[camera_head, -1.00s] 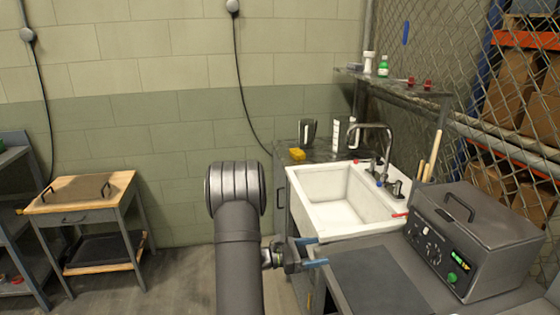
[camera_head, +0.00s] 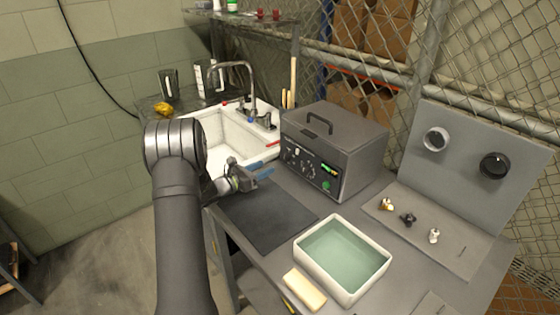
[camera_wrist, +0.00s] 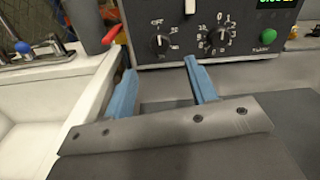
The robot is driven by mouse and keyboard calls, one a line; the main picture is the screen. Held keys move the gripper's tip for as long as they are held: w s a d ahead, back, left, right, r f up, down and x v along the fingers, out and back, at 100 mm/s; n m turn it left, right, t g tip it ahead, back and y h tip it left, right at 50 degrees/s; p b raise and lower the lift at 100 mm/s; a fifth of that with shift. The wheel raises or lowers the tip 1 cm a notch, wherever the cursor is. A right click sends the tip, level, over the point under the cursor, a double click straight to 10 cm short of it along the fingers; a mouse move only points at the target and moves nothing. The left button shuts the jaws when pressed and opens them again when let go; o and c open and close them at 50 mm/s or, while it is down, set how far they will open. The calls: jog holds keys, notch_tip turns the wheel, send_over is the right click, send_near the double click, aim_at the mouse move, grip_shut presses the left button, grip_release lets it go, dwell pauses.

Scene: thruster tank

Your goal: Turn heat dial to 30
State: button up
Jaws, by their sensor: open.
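The grey heated unit (camera_head: 325,150) stands on the bench with its lid shut. Its dark front panel carries a left dial (camera_wrist: 161,42) marked OFF and a right dial (camera_wrist: 215,40) with numbers around it. I cannot read which one is labelled heat, nor the exact settings. A green button (camera_wrist: 267,35) sits right of the dials, under a lit green display (camera_head: 329,170). My gripper (camera_head: 262,170) is open and empty in front of the panel. In the wrist view, its two blue fingers (camera_wrist: 160,68) point toward the panel below the left dial, apart from both dials.
A liquid-filled tray (camera_head: 342,258), a pale block (camera_head: 304,289) and an upright grey board (camera_head: 465,170) are to the right.

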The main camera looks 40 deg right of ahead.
aim_at(284, 158)
jog(key=d, duration=0.8)
jog(key=shift+d, duration=0.2)
jog(key=shift+s, duration=0.1)
jog(key=c, duration=1)
